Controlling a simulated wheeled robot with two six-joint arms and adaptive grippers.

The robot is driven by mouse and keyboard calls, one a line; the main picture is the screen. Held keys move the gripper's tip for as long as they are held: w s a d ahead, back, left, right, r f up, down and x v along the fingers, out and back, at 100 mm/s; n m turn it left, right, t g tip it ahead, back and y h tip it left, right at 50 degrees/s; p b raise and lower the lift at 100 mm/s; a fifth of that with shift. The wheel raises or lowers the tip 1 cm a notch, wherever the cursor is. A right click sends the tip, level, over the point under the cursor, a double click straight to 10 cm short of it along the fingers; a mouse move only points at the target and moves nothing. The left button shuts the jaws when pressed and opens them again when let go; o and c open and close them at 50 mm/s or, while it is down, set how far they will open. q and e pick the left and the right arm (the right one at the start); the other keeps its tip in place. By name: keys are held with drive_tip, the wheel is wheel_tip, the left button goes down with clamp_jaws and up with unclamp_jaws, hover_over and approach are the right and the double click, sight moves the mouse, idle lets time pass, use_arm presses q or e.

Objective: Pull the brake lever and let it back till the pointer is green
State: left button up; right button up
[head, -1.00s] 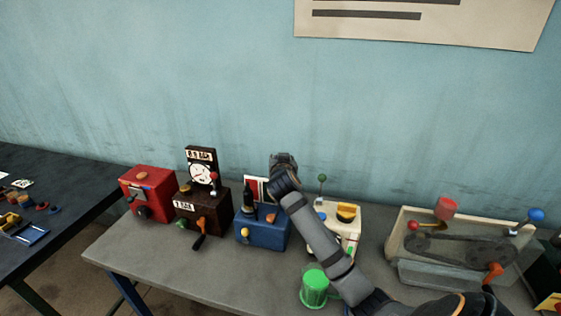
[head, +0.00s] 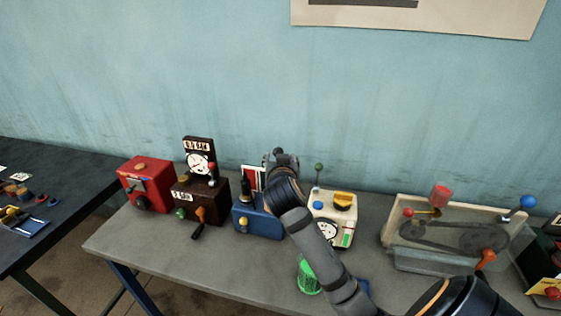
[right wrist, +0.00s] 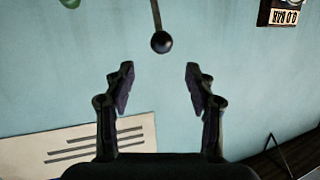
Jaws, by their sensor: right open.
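A lever with a black ball knob (right wrist: 161,42) shows in the right wrist view, just ahead of my right gripper (right wrist: 160,88). The gripper is open and empty, and its fingers stand apart on either side of the knob's line without touching it. In the head view the right gripper (head: 281,160) is above and behind the blue box (head: 255,222), and the arm covers the box's right side. A red and white panel (head: 249,176) stands behind the blue box, partly hidden; I cannot make out a pointer or its colour. My left gripper is not in view.
Left of the blue box stand a dark box with a gauge (head: 200,161) and a red box (head: 145,184). Right are a white box with a yellow knob (head: 343,202) and a belt machine (head: 440,236).

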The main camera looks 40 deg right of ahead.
drive_tip(key=shift+v, duration=1)
